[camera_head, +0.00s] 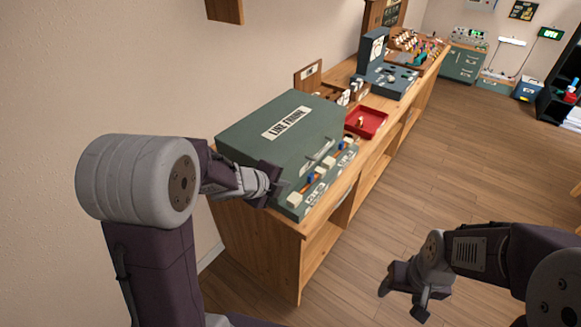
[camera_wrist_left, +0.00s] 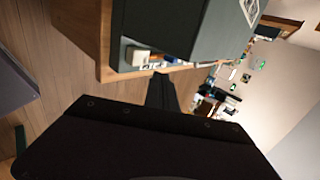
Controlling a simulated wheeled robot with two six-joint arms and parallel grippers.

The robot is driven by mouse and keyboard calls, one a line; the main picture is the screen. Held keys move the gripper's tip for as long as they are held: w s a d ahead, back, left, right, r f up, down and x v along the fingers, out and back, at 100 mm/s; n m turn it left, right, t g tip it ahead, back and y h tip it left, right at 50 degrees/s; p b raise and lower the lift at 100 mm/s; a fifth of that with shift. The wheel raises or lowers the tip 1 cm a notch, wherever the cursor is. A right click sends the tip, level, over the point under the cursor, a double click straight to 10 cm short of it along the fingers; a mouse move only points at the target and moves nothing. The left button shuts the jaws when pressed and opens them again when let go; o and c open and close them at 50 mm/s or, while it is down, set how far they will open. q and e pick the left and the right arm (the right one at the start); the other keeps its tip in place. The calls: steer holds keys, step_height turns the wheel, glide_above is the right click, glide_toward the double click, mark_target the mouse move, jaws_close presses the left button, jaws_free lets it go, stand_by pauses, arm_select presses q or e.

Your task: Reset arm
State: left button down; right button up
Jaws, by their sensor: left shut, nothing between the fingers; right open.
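My left gripper (camera_head: 270,184) is shut and empty at the near left corner of a grey-green box (camera_head: 262,150) with a white label. In the head view it overlaps the box's near edge; I cannot tell whether it touches. In the left wrist view the shut fingers (camera_wrist_left: 162,82) point toward the box's front edge (camera_wrist_left: 185,30). My right gripper (camera_head: 405,296) is open and empty above the floor at the lower right, well apart from the workbench.
The wooden workbench (camera_head: 262,240) runs along the wall toward the back. On it are a red tray (camera_head: 368,122) and a blue-grey device (camera_head: 385,75). White and coloured parts line the box's front. The wooden floor (camera_head: 450,160) on the right is clear.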

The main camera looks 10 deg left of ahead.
arm_select(q)
steer(key=shift+s, duration=0.1)
steer(key=s+a+f+n+g+y+p, duration=0.1)
steer(key=s+f+n+g, duration=0.1)
steer(key=s+n, duration=0.8)
steer(key=s+a+f+n+g+y+p, duration=0.1)
steer(key=s+n+g, duration=0.4)
steer(key=s+n, duration=0.5)
step_height(320, 180, down, 2)
steer(key=n+y, duration=0.1)
steer(key=n, duration=0.2)
steer(key=shift+a, duration=0.2)
steer(key=shift+s+f, duration=0.1)
